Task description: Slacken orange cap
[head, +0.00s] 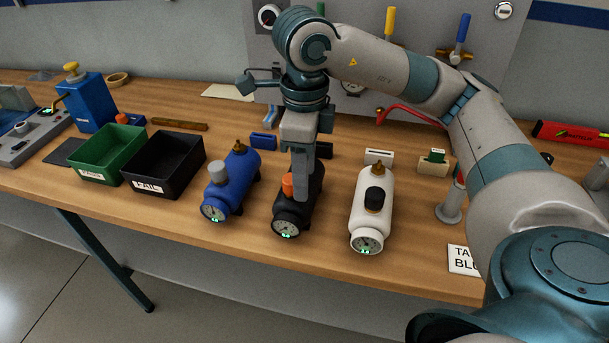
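The orange cap (287,187) stands upright on top of the black cylinder (288,221), which lies on the bench with its gauge facing me. My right gripper (300,190) points down at this cylinder, its fingers just right of the cap in the picture. One finger hides part of the cylinder and perhaps the cap's edge. I cannot tell whether the fingers touch the cap or how far apart they are. My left gripper is not in view.
A blue cylinder (229,187) with a grey cap lies to the left, and a white cylinder (371,212) with a black cap to the right. A green bin (98,173) and a black bin (152,183) stand farther left. A red-handled tool (410,115) lies behind.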

